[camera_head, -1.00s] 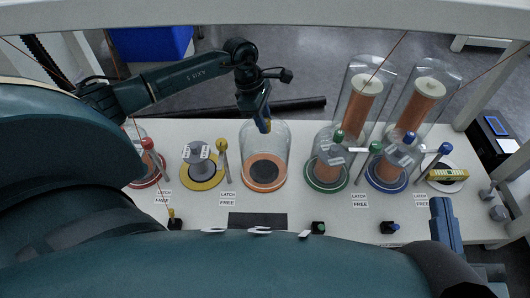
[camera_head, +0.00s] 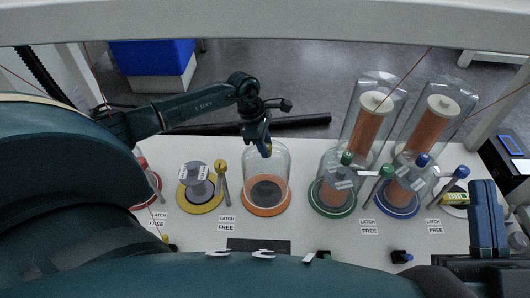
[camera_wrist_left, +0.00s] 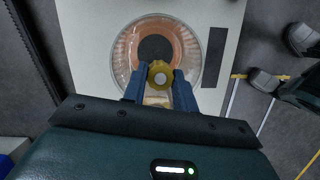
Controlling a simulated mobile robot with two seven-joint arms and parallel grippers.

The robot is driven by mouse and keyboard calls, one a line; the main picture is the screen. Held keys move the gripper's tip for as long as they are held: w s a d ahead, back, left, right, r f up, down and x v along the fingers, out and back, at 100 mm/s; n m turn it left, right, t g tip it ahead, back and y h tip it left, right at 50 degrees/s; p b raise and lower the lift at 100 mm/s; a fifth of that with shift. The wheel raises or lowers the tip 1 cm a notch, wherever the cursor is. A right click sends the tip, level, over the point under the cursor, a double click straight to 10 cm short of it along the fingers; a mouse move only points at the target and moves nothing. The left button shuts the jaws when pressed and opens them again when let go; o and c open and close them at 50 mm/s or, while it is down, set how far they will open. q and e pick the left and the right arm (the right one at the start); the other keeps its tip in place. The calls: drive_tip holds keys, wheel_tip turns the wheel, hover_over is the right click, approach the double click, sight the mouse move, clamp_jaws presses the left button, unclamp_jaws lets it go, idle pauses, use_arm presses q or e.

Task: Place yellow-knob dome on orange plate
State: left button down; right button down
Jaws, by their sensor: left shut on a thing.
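The clear dome (camera_head: 267,170) stands upright over the orange plate (camera_head: 266,210), which has a dark disc in its middle. Its yellow knob (camera_wrist_left: 160,73) is between the blue fingers of my left gripper (camera_head: 266,150), which is shut on it. In the left wrist view the dome's round rim surrounds the orange plate (camera_wrist_left: 134,72) and looks roughly centred on it. I cannot tell whether the rim touches the plate. My right gripper (camera_head: 487,215) shows in part at the right; its finger opening is not clear.
A yellow plate (camera_head: 200,208) with a grey part and a yellow-topped post (camera_head: 221,177) are to the left. The green plate (camera_head: 331,210) and blue plate (camera_head: 396,210) to the right carry copper-coloured cylinders, with tall clear domes close by. A dark strip (camera_head: 258,246) lies in front.

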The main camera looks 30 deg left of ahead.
use_arm(q)
wheel_tip(320, 180, down, 2)
drive_tip(key=shift+b, duration=0.3)
drive_tip(key=shift+f, duration=0.25)
drive_tip(key=shift+r, duration=0.1)
use_arm(e)
drive_tip(key=shift+d+r+n+y, duration=0.1)
drive_tip(key=shift+r+n+y, duration=0.5)
drive_tip(key=shift+r, duration=0.1)
use_arm(q)
drive_tip(key=shift+f, duration=0.2)
drive_tip(key=c, duration=1.1)
unclamp_jaws()
use_arm(e)
drive_tip(key=shift+r+y, duration=0.1)
drive_tip(key=shift+y, duration=0.2)
